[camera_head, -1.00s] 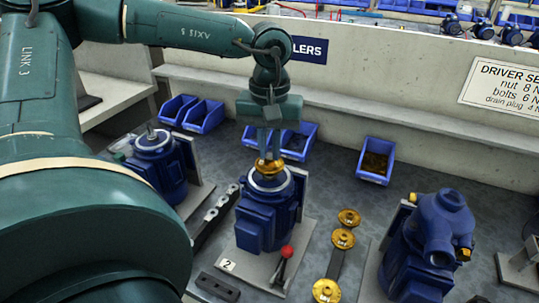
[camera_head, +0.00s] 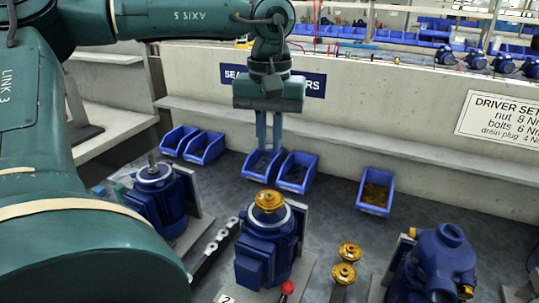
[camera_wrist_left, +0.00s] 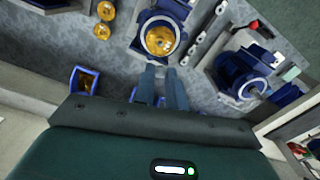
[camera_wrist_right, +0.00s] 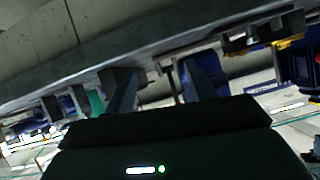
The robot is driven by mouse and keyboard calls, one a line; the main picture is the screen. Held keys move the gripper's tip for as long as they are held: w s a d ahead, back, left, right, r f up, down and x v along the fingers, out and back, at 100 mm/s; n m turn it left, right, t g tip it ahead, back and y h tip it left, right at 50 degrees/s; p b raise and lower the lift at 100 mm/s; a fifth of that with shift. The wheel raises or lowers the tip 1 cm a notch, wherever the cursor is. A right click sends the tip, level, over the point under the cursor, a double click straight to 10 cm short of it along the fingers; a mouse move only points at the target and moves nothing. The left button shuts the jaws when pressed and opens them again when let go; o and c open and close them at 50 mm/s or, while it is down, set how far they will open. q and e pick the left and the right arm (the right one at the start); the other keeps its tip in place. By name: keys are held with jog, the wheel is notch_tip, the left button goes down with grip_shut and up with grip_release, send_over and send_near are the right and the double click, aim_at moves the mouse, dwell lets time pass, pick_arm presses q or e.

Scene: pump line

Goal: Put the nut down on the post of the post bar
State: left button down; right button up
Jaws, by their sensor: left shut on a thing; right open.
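My left gripper (camera_head: 268,150) is raised over the bench, apart from the middle blue pump (camera_head: 262,250) and its brass wheel (camera_head: 268,200). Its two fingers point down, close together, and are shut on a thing. I take this to be the nut, but it is too small or hidden to make out. In the left wrist view the fingers (camera_wrist_left: 163,72) point toward the brass wheel (camera_wrist_left: 160,39). A dark bar with several pale round posts, seemingly the post bar (camera_head: 215,248), lies left of the middle pump. My right gripper (camera_wrist_right: 155,65) is open, its fingers apart.
Blue bins (camera_head: 205,148) stand along the back wall. Another bin (camera_head: 376,190) holds small brownish parts. A second pump (camera_head: 158,195) stands left and a large blue housing (camera_head: 436,265) right. Brass wheels (camera_head: 344,272) lie between. Grey bench shows between bins and pumps.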

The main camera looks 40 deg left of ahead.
aim_at(269, 145)
pick_arm(q)
jog(key=shift+r+p, duration=2.65)
jog(key=shift+r, duration=0.6)
jog(key=shift+a+f, duration=0.1)
